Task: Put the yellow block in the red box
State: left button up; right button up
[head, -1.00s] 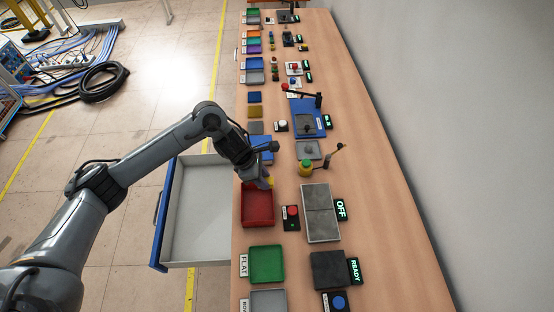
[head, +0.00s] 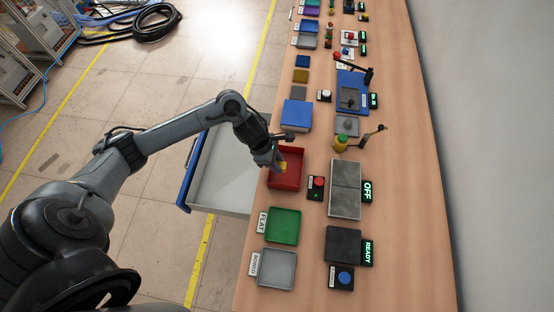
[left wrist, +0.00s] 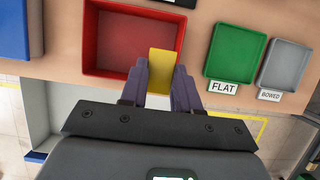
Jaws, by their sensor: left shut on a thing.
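The yellow block (head: 283,165) is held between the fingers of my left gripper (head: 279,163). In the left wrist view the yellow block (left wrist: 162,63) stands out between the two purple-grey fingers (left wrist: 160,85). The red box (head: 287,181) is an open tray on the table, just beside and under the gripper. In the left wrist view the red box (left wrist: 112,71) lies ahead and to the left, and the block overlaps its right side. I cannot tell the block's exact height above it. My right gripper is in no view.
A green FLAT tray (head: 282,226) and a grey BOWED tray (head: 276,269) lie nearer on the table. A red button (head: 319,183) and a grey plate with an OFF sign (head: 345,189) are right of the red box. An open drawer (head: 228,176) juts out left.

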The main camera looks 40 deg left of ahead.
pick_arm(q)
jog(key=shift+f+b, duration=0.45)
jog(key=shift+f, duration=0.5)
notch_tip(320, 180, down, 6)
jog(key=b, duration=0.5)
jog(key=shift+r, duration=0.2)
jog(key=shift+f+b, duration=1.6)
jog(key=shift+b, duration=0.25)
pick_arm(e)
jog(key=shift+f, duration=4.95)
pick_arm(q)
jog(key=o, duration=1.1)
jog(key=shift+r, duration=0.15)
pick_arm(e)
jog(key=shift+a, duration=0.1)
pick_arm(q)
jog(key=p+v, duration=0.1)
jog(key=v, duration=0.9)
jog(key=shift+s+a+r, duration=0.1)
jog(key=shift+a+r, duration=0.05)
jog(key=shift+r, duration=0.05)
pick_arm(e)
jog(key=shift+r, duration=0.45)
